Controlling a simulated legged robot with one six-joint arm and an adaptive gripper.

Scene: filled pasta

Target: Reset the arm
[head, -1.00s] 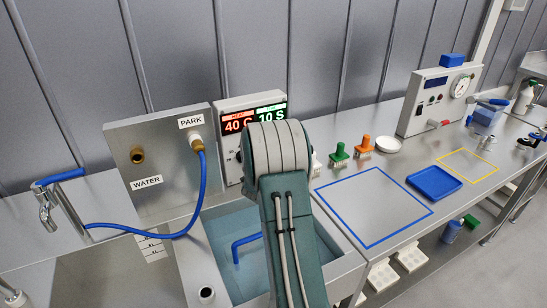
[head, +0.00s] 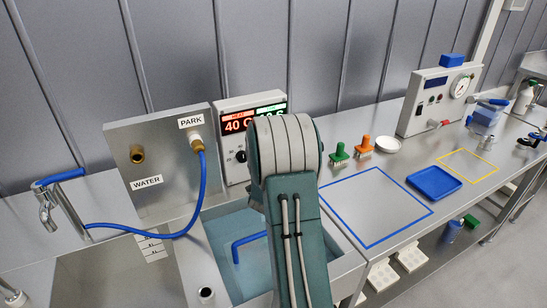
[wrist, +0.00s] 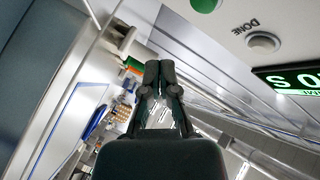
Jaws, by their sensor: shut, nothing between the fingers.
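My gripper (wrist: 160,85) shows in the wrist view with its two dark fingertips together and nothing between them. It is outside the head view or hidden there behind my arm. My grey and green arm (head: 290,200) rises in front of the water basin (head: 222,228) in the head view. In the wrist view, the panel with the DONE button (wrist: 263,42) and part of a green display (wrist: 295,80) lie close at the upper right. The picture there is tilted.
The controller box (head: 235,165) reads 40 C. A blue hose (head: 185,225) runs to the PARK port. Green (head: 339,154) and orange (head: 364,146) brushes, a white dish (head: 388,145) and a blue tray (head: 434,182) stand on the bench. The blue-outlined square (head: 375,207) is empty.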

